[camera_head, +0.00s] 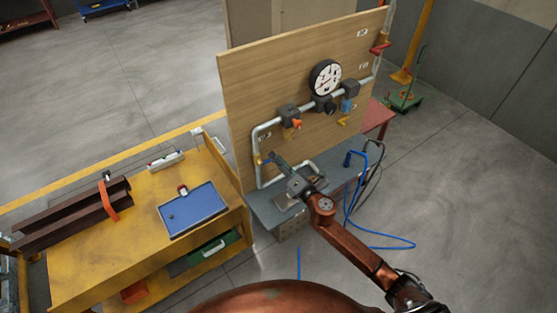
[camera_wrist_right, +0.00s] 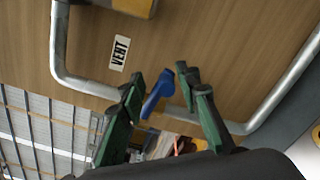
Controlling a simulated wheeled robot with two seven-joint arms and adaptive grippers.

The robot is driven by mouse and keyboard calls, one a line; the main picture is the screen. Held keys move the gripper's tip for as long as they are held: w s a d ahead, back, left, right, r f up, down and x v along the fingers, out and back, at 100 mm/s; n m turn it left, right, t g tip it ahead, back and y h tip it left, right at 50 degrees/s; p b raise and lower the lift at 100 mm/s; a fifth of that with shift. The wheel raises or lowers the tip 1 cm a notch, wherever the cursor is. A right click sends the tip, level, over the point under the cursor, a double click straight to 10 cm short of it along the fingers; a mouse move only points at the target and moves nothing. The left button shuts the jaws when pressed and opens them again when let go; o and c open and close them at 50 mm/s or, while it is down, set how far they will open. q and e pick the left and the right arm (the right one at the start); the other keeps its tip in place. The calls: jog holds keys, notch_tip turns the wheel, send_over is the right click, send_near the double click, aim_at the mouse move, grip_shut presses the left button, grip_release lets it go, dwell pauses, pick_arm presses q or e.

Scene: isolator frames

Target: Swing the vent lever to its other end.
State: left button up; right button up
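A blue lever (camera_wrist_right: 158,93) sits on the pipe near a label reading VENT (camera_wrist_right: 119,53) in the right wrist view. It stands between the dark green fingers of my right gripper (camera_wrist_right: 164,80). The fingers are apart, with gaps seen beside the lever; I cannot tell whether either finger touches it. My left gripper is not in view.
The board carries a round gauge (camera_head: 325,77), an orange handle (camera_head: 295,124), a yellow handle (camera_head: 342,122) and a red handle (camera_head: 380,48) along grey pipes. A blue hose (camera_head: 352,215) hangs at the right. A yellow bench (camera_head: 95,265) stands at the left.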

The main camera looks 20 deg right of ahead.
jog(key=shift+r, duration=0.1)
jog(key=shift+d, duration=0.1)
jog(key=shift+s+d, duration=0.1)
jog(key=shift+s, duration=0.05)
jog(key=v, duration=1.1)
jog(key=shift+s, duration=0.35)
jog(key=shift+c, duration=0.2)
